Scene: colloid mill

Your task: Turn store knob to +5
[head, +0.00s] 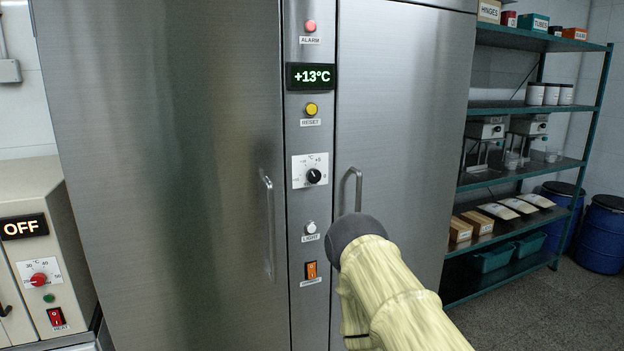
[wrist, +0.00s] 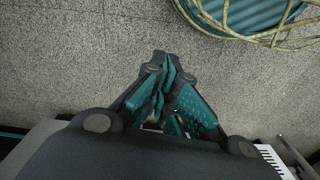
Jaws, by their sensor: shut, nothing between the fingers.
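The store knob (head: 314,176) is a small black knob on a white dial plate (head: 299,170) in the panel between two steel doors. A +5 mark shows at the upper right of the dial. The knob's pointer is too small to read surely. The display (head: 311,76) above reads +13°C. My gripper (wrist: 168,66) shows in the wrist view with its teal-padded fingers together and empty, over speckled floor, away from the knob. In the head view my arm is at the lower right, and the fingers cannot be seen.
Door handles (head: 269,228) and (head: 352,188) flank the panel. The light button (head: 310,227) and orange switch (head: 311,270) sit below the knob, the yellow reset button (head: 312,110) above. A shelf rack (head: 532,108) stands right. A heater box (head: 38,262) with its own red knob stands left.

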